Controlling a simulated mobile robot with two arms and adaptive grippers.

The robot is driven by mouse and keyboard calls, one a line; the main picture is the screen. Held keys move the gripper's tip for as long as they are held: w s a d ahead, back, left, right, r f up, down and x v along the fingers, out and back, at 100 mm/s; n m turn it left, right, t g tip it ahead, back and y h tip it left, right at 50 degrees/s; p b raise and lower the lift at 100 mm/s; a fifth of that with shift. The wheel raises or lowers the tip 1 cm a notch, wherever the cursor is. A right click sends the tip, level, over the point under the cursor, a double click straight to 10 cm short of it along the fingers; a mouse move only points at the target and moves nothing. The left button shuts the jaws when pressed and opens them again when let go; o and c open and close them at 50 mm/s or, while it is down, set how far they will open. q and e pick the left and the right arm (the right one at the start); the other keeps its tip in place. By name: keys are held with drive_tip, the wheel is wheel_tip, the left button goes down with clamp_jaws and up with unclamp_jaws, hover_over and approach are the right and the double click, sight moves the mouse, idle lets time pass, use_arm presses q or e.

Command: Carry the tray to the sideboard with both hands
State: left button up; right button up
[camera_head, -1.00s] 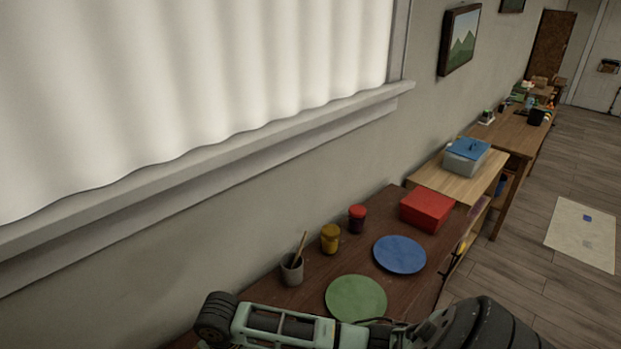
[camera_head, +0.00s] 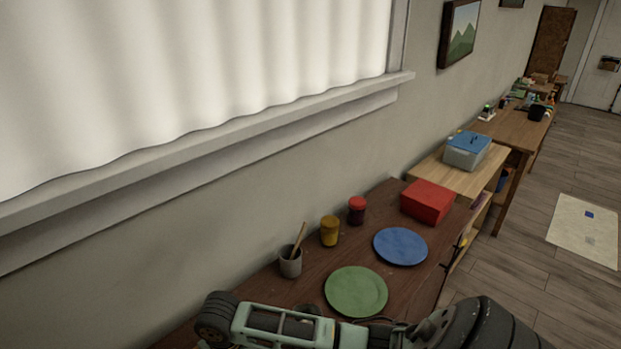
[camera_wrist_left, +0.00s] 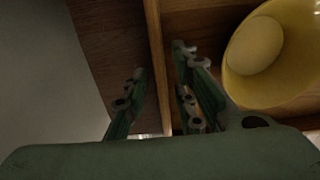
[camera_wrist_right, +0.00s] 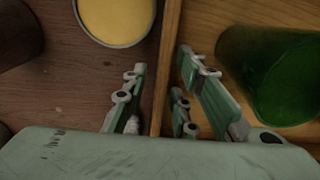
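A wooden tray wall (camera_wrist_left: 153,42) runs up the left wrist view, with a yellow bowl (camera_wrist_left: 245,85) holding a pale round thing to its right. My left gripper (camera_wrist_left: 160,62) is open, one finger on each side of this wall, with small gaps. The tray wall (camera_wrist_right: 168,55) also shows in the right wrist view, with a green cup (camera_wrist_right: 235,75) to its right. My right gripper (camera_wrist_right: 163,65) is open, fingers straddling the wall without visible contact. I cannot tell which furniture is the sideboard.
A dark wooden table (camera_head: 330,255) bears a green plate (camera_head: 356,291), a blue plate (camera_head: 400,246), a red box (camera_head: 427,202), jars and a cup (camera_head: 290,262). Lighter furniture continues along the wall. Open floor with a pale mat (camera_head: 585,231) lies at the right.

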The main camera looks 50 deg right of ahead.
use_arm(q)
drive_tip(key=shift+d, duration=0.1)
drive_tip(key=shift+w+r, duration=0.1)
drive_tip(key=shift+r, duration=0.15)
use_arm(e)
drive_tip(key=shift+r, duration=0.1)
use_arm(q)
wheel_tip(320, 180, up, 12)
drive_tip(key=shift+f, duration=0.25)
use_arm(e)
wheel_tip(320, 180, up, 12)
drive_tip(key=shift+s+f, duration=0.1)
drive_tip(key=shift+f, duration=0.1)
idle(0.6)
